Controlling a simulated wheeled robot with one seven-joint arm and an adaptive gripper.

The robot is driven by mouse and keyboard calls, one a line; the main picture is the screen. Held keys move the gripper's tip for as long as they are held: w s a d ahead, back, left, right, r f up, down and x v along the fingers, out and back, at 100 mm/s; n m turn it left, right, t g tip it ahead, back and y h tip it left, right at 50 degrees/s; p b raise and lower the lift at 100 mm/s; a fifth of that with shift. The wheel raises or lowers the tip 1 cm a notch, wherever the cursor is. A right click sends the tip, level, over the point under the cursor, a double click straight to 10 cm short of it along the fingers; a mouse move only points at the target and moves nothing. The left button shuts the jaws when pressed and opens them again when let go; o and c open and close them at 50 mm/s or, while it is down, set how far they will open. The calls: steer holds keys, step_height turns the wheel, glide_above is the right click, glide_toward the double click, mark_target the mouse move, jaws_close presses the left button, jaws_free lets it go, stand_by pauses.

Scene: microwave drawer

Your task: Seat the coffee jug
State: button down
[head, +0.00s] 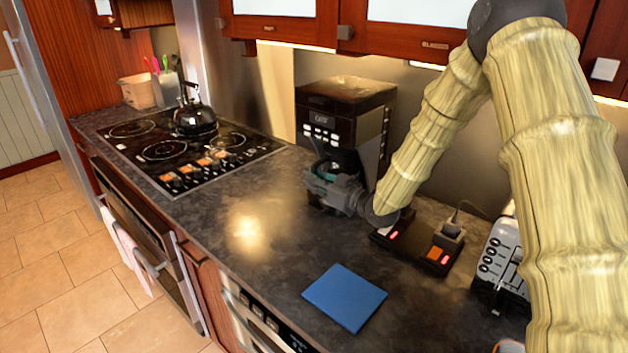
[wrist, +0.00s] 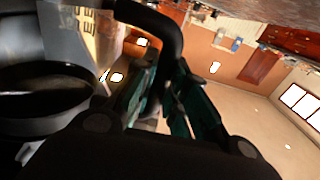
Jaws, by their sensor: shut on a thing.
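The coffee machine (head: 345,112) is a black box against the wall, with white buttons on its front. My gripper (head: 318,182) is at the machine's lower front. In the wrist view, its two teal fingers (wrist: 168,85) close around the black handle (wrist: 165,28) of the coffee jug. The jug's dark round body and rim (wrist: 45,95) fill the left of that view. In the head view, the jug is mostly hidden behind my gripper and merges with the dark machine. I cannot tell whether its base rests on the machine's plate.
A black power strip (head: 413,245) with red lights lies right of the machine, with a plug in it. A toaster (head: 500,255) stands farther right. A blue mat (head: 345,297) lies in front. A kettle (head: 194,118) stands on the hob (head: 160,150). The counter left of the mat is clear.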

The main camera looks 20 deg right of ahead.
stand_by(0.4)
steer(key=c, duration=1.3)
jaws_free()
steer(key=shift+c, duration=0.2)
steer(key=shift+f, duration=0.15)
